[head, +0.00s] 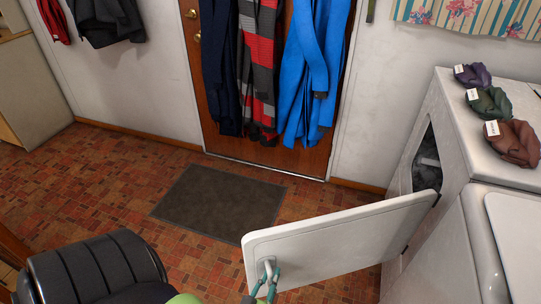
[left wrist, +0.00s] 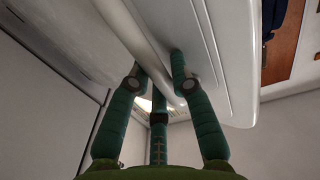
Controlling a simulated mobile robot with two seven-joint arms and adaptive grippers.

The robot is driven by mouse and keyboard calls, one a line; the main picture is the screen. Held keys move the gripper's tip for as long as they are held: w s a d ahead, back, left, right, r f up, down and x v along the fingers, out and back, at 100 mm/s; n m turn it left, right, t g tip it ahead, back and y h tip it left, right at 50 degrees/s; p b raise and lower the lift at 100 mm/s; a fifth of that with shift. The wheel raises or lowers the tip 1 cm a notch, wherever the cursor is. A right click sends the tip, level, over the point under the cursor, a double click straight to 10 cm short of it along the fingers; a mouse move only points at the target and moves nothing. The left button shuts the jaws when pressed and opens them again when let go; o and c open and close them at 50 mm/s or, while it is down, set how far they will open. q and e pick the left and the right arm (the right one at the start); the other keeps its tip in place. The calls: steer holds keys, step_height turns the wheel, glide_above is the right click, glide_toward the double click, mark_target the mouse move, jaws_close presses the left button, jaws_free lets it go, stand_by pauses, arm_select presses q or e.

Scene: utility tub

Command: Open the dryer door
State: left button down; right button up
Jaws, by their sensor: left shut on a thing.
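The white dryer (head: 418,160) stands at the right, and its white door (head: 340,240) is swung well open into the room. My right gripper is not in view.
Folded purple, green and brown cloths (head: 513,142) lie on the dryer top. A white machine (head: 470,250) stands nearer at the right. A dark mat (head: 218,204) lies on the tiled floor before a wooden door (head: 213,70) hung with garments. The floor around the mat is clear.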

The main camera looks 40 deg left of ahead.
arm_select(q)
steer(key=shift+s+a+f, duration=0.1)
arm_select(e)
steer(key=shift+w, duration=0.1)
arm_select(q)
steer(key=c, duration=1.1)
jaws_free()
steer(key=shift+s, duration=0.1)
steer(key=v, duration=0.7)
steer(key=shift+s, duration=0.1)
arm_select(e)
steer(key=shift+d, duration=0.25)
arm_select(q)
steer(key=shift+s, duration=0.1)
